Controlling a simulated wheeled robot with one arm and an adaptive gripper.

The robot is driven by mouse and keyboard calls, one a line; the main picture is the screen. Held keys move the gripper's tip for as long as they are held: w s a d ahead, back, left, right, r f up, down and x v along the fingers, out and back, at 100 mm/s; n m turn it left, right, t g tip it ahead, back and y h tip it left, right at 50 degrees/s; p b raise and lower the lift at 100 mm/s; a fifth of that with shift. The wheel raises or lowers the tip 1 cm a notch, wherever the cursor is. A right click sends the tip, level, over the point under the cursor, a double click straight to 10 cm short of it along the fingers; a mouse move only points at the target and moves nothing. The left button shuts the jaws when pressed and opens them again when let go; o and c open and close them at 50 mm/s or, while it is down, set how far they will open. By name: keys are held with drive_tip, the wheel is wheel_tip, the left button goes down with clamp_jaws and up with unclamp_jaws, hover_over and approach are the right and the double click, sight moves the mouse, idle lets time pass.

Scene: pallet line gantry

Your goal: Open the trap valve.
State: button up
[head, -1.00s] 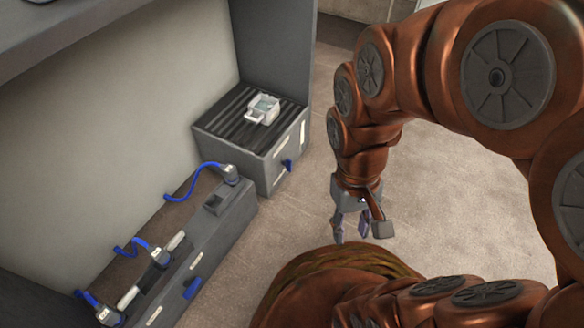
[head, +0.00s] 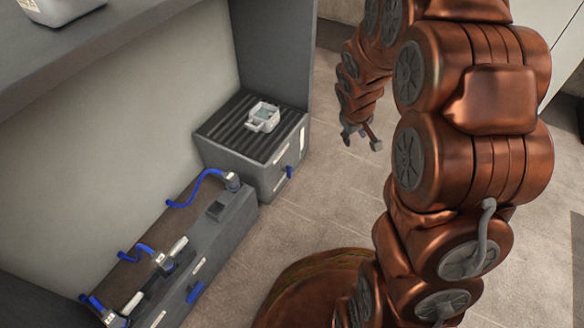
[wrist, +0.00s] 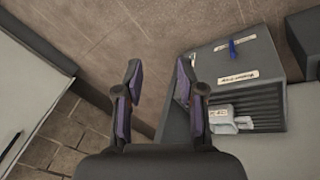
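A grey box with a ribbed top (head: 225,150) stands on the floor at the back, with a small blue lever (head: 289,172) and pale labels on its front. In the wrist view the same lever (wrist: 232,48) shows between two labels, too small to read. A second blue lever (head: 194,292) sits on the front of a long grey unit (head: 222,235). I cannot tell from the labels which lever is the trap valve. My gripper (head: 360,140) is right of the ribbed box, apart from it. In the wrist view its two fingers (wrist: 158,85) are spread and empty.
A white container (head: 264,116) rests on the ribbed top. Blue hoses (head: 195,185) rise from the long unit. A grey shelf (head: 120,35) overhangs at upper left, and a panel wall stands behind. The floor (head: 325,205) in front of the boxes is clear.

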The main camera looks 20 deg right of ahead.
drive_tip(key=w+d+f+n+t+y+p, duration=0.1)
drive_tip(key=w+d+f+n+t, duration=0.1)
drive_tip(key=w+f, duration=0.5)
drive_tip(key=w+d+f+n+t+y+p, duration=0.1)
drive_tip(key=w+d+f+n+t, duration=0.15)
drive_tip(key=w+f, duration=0.45)
drive_tip(key=n+t+y+p, duration=0.2)
drive_tip(key=t+y+p, duration=0.25)
drive_tip(key=y, duration=0.85)
approach(291, 170)
drive_tip(key=x, duration=0.3)
drive_tip(key=shift+t, duration=0.4)
drive_tip(key=b+x, duration=0.1)
drive_tip(key=x, duration=0.1)
drive_tip(key=b+x, duration=0.1)
drive_tip(key=x, duration=0.2)
drive_tip(key=shift+w+f, duration=0.1)
drive_tip(key=shift+f, duration=0.15)
drive_tip(key=shift+b+x, duration=0.45)
drive_tip(key=shift+x, duration=0.35)
drive_tip(key=shift+r, duration=0.1)
